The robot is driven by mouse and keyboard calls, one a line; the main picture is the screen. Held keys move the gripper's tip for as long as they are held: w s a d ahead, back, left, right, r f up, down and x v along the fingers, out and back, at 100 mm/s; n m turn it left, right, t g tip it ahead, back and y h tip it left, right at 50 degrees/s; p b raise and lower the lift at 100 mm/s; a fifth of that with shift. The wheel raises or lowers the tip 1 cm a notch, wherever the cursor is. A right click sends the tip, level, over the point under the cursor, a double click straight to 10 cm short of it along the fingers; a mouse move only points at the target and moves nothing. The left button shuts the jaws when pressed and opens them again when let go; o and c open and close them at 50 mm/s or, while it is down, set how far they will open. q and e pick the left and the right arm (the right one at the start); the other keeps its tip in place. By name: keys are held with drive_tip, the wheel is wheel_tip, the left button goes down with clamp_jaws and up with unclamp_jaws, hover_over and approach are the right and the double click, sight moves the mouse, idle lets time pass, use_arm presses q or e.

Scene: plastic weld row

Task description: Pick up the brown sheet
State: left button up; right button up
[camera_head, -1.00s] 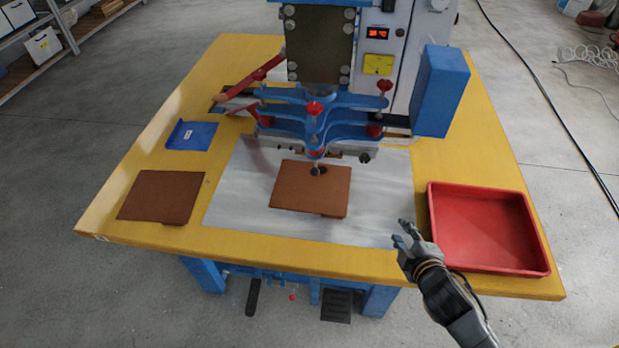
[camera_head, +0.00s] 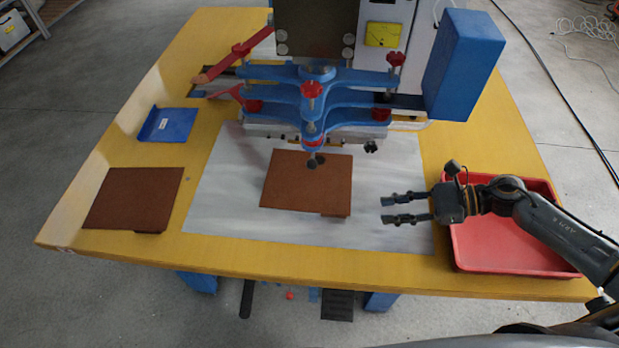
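One brown sheet (camera_head: 300,185) lies on the grey-white plate (camera_head: 215,205) under the machine's press head, with a small tab at its lower right corner. Another brown sheet (camera_head: 130,198) lies on the yellow table at the left. My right gripper (camera_head: 384,210) is open and empty, its two fingers pointing left. It is just right of the middle sheet, apart from it, above the plate's right part. My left gripper is not in view.
The blue press with clamp arms (camera_head: 312,95) stands over the back of the plate. A red tray (camera_head: 500,255) sits at the right, partly hidden by my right arm. A blue bracket (camera_head: 168,125) lies at the left on the yellow table (camera_head: 320,268). The front strip is clear.

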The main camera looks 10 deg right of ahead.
drive_tip(key=p, duration=0.1)
approach(334, 213)
drive_tip(key=x, duration=0.3)
drive_tip(key=shift+s+a, duration=0.25)
drive_tip(key=shift+w+a+f+p, duration=0.15)
drive_tip(key=shift+w+a+p, duration=0.1)
drive_tip(key=shift+a+p, duration=0.2)
drive_tip(key=p+x, duration=0.1)
drive_tip(key=x, duration=0.2)
drive_tip(key=shift+w+a+f, duration=0.2)
drive_tip(key=shift+w+a, duration=0.05)
drive_tip(key=shift+w, duration=0.05)
drive_tip(key=shift+a+f, duration=0.2)
drive_tip(key=shift+a, duration=0.05)
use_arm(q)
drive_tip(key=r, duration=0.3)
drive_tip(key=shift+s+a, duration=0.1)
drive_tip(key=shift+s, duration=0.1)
use_arm(e)
drive_tip(key=shift+c, duration=0.2)
clamp_jaws()
